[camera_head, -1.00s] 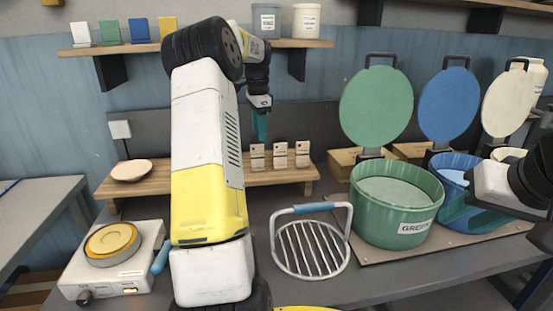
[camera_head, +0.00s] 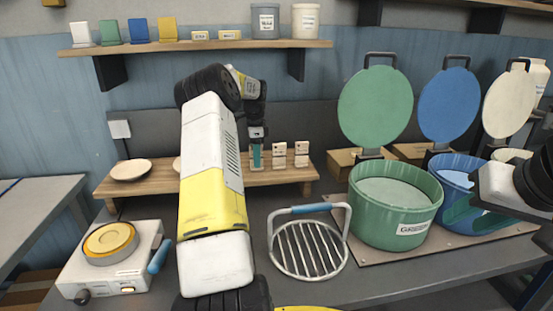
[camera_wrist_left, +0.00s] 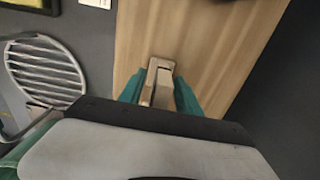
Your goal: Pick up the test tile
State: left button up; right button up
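Small beige test tiles stand upright in a row on the low wooden bench (camera_head: 215,182); the middle one (camera_head: 280,155) and the right one (camera_head: 302,155) show clearly. My left gripper (camera_head: 257,158) is lowered over the leftmost tile's place and hides most of it in the head view. The left wrist view shows this tile (camera_wrist_left: 161,82) between the two teal fingers, which look open with small gaps beside it. Contact cannot be made out. My right gripper (camera_head: 465,212) is partly visible by the blue bin; its finger gap is unclear.
The green bin (camera_head: 396,222) and blue bin (camera_head: 452,172) stand to the right with lids raised. A hot plate (camera_head: 110,262) is at the left. A shelf (camera_head: 200,47) hangs above.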

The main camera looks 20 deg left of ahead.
pick_arm(q)
jog(key=shift+f, duration=0.5)
grip_shut()
jog(key=shift+r, duration=0.15)
